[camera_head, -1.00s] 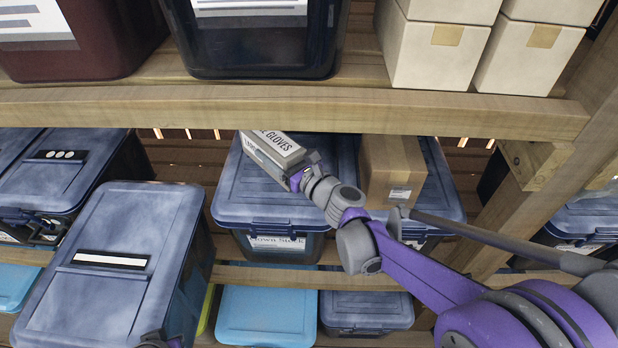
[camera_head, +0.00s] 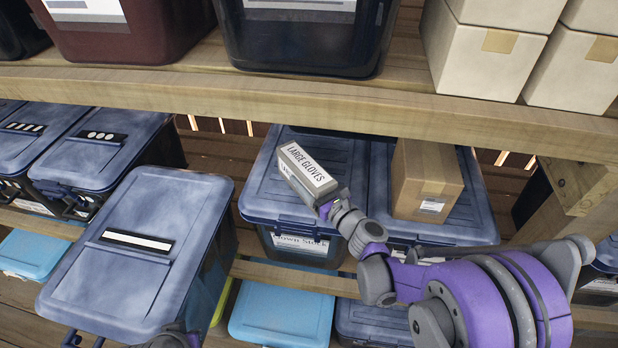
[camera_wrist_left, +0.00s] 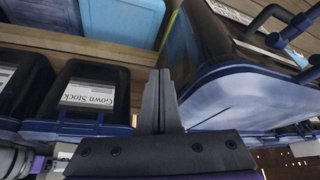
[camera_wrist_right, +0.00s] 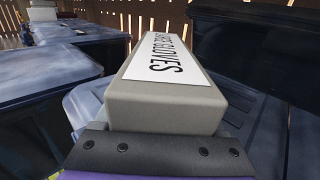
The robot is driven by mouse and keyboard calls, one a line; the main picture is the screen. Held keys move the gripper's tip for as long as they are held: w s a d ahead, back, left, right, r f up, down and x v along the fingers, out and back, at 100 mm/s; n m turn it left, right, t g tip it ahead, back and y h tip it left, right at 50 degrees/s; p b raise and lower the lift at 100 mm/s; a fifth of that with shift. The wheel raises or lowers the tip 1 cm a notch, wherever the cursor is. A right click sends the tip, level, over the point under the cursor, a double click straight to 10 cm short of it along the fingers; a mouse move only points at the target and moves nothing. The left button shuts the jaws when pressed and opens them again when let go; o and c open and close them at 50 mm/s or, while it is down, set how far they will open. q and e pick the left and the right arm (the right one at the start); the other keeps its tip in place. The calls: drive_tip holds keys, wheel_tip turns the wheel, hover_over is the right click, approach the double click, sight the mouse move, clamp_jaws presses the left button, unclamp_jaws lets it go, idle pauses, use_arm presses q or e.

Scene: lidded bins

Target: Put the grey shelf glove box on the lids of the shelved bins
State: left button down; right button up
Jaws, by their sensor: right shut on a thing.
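The grey glove box (camera_head: 303,172), labelled "LARGE GLOVES", is over the blue lid (camera_head: 262,205) of the shelved "Gown Stock" bin. My right gripper (camera_head: 325,205) is shut on its near end. The box also shows large in the right wrist view (camera_wrist_right: 165,95); its gripped end hides the fingertips. I cannot tell whether the box touches the lid. A second shelved bin's blue lid (camera_head: 465,225) is to the right. My left gripper (camera_wrist_left: 165,85) is shut and empty in the left wrist view, beside a blue-lidded bin.
A brown carton (camera_head: 425,180) stands on the right shelved lid. The shelf beam (camera_head: 330,112) runs above, with dark bins and pale cartons (camera_head: 490,50) on it. A large blue-lidded bin (camera_head: 150,215) stands at the left front. The left lid has clear room around the box.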

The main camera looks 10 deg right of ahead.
drive_tip(key=o, duration=1.2)
drive_tip(key=shift+f, duration=0.2)
drive_tip(key=o, duration=0.4)
drive_tip(key=shift+r, duration=0.1)
drive_tip(key=shift+c, duration=0.2)
drive_tip(key=shift+r, duration=0.1)
drive_tip(key=b+v, duration=0.1)
drive_tip(key=v, duration=1)
drive_tip(key=shift+s+d, duration=0.1)
drive_tip(key=shift+s, duration=0.25)
drive_tip(key=s+a+f+n+g, duration=0.1)
drive_tip(key=n, duration=0.2)
drive_tip(key=s+a+n+g, duration=0.1)
drive_tip(key=a+n, duration=0.1)
drive_tip(key=n, duration=0.1)
drive_tip(key=s+a+f+n+g+y, duration=0.1)
drive_tip(key=a+n+g, duration=0.1)
drive_tip(key=n, duration=0.1)
drive_tip(key=shift+s+f, duration=0.35)
drive_tip(key=s+f+n+g+h, duration=0.5)
drive_tip(key=s+n, duration=0.5)
drive_tip(key=n, duration=0.5)
drive_tip(key=s+d+f+n+g+h, duration=0.1)
drive_tip(key=s+d+n+g+h, duration=0.1)
drive_tip(key=s+d+n, duration=0.3)
drive_tip(key=n, duration=0.2)
drive_tip(key=shift+s+d+f+n+h, duration=0.2)
drive_tip(key=shift+s+d+n+h, duration=0.1)
drive_tip(key=shift+h, duration=0.1)
